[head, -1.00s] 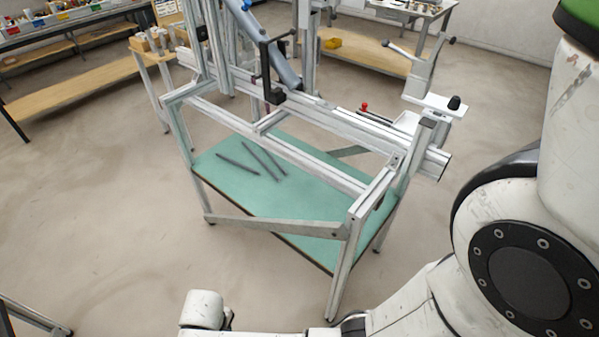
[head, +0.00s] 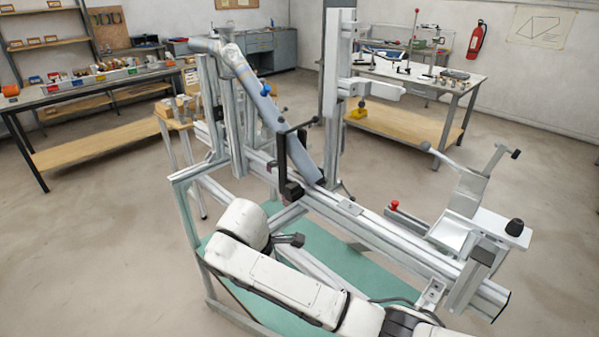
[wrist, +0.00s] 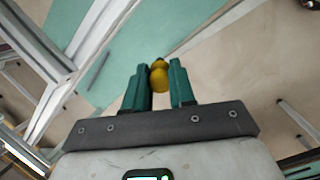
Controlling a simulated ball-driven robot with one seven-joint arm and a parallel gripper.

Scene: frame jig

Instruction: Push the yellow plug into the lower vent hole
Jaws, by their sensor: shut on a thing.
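The yellow plug (wrist: 159,79) is a small rounded piece with a narrower tip pointing away from my gripper. My gripper (wrist: 160,70) is shut on it, with one dark green finger on each side. In the head view my arm reaches over the front left of the jig, and the plug is not visible there. A blue-grey tube (head: 262,103) slants down through the jig, beyond my arm's end. I cannot make out the lower vent hole in either view. The plug is apart from the tube.
The jig's aluminium beam (head: 375,237) runs from the middle to the lower right, with a black clamp (head: 291,190) on it. A green shelf (head: 345,262) lies below. Benches stand behind, with clear floor left.

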